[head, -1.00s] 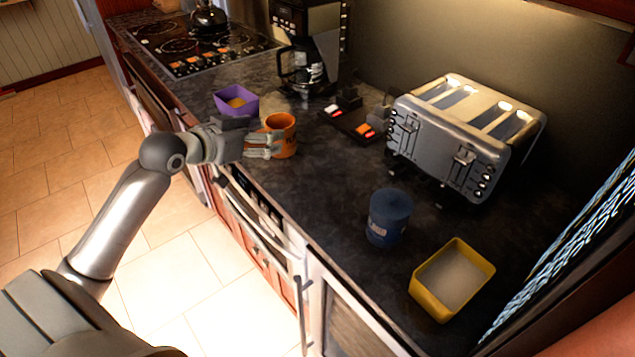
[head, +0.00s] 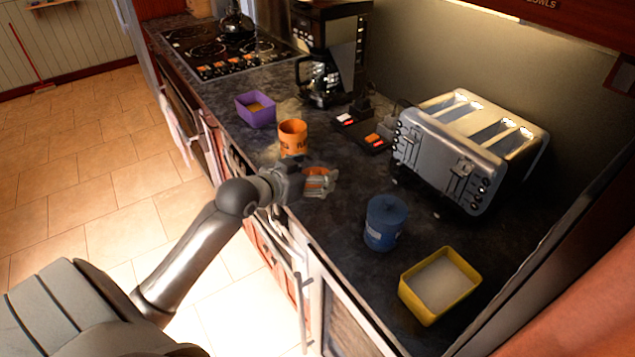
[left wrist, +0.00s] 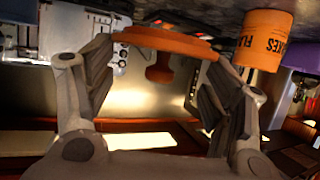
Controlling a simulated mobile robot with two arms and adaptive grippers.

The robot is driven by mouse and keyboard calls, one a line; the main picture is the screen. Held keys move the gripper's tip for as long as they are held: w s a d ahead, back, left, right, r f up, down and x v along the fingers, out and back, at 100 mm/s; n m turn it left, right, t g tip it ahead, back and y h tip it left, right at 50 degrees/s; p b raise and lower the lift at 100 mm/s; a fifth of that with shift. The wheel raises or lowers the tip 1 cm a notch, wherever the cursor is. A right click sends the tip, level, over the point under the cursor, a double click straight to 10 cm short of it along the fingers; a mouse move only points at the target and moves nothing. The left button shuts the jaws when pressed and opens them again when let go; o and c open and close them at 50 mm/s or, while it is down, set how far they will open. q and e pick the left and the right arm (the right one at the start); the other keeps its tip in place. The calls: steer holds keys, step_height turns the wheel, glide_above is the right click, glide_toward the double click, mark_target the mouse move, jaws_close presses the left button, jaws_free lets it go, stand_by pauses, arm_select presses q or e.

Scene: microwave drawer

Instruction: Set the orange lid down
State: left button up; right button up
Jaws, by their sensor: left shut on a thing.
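The orange lid (left wrist: 165,42), a flat disc with a round knob, is between the fingers of my left gripper (left wrist: 163,75) in the left wrist view. In the head view my left gripper (head: 318,184) is shut on it, and the lid (head: 316,172) is partly hidden by the fingers. It is over the counter's front part, just in front of the orange canister (head: 292,138). I cannot tell whether the lid touches the counter. The orange canister stands upright with its top uncovered; it also shows in the left wrist view (left wrist: 262,42). My right gripper is not in view.
A blue canister (head: 385,224) and a yellow bin (head: 411,297) stand on the dark counter (head: 340,225) to the right. A purple bin (head: 256,112) is behind the orange canister. A toaster (head: 440,160) and a coffee maker (head: 325,60) line the back.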

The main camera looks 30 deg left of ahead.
arm_select(q)
steer(key=w+f, duration=0.1)
steer(key=w+a+f, duration=0.1)
steer(key=w+f, duration=0.1)
steer(key=w+a+f, duration=0.1)
steer(key=f, duration=0.1)
steer(key=shift+w+p, duration=0.3)
steer(key=shift+w, duration=0.1)
steer(key=shift+w+a+f, duration=0.2)
steer(key=shift+w+f, duration=0.25)
steer(key=shift+f, duration=0.2)
step_height(320, 180, down, 3)
steer(key=shift+r+p, duration=0.1)
steer(key=shift+p, duration=0.45)
steer(key=shift+a+f, duration=0.1)
steer(key=shift+f, duration=0.15)
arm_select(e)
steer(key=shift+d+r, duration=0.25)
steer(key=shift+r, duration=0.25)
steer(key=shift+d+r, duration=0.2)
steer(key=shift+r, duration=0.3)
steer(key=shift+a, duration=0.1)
arm_select(q)
steer(key=shift+f, duration=0.15)
steer(key=o, duration=1)
steer(key=shift+o, duration=0.2)
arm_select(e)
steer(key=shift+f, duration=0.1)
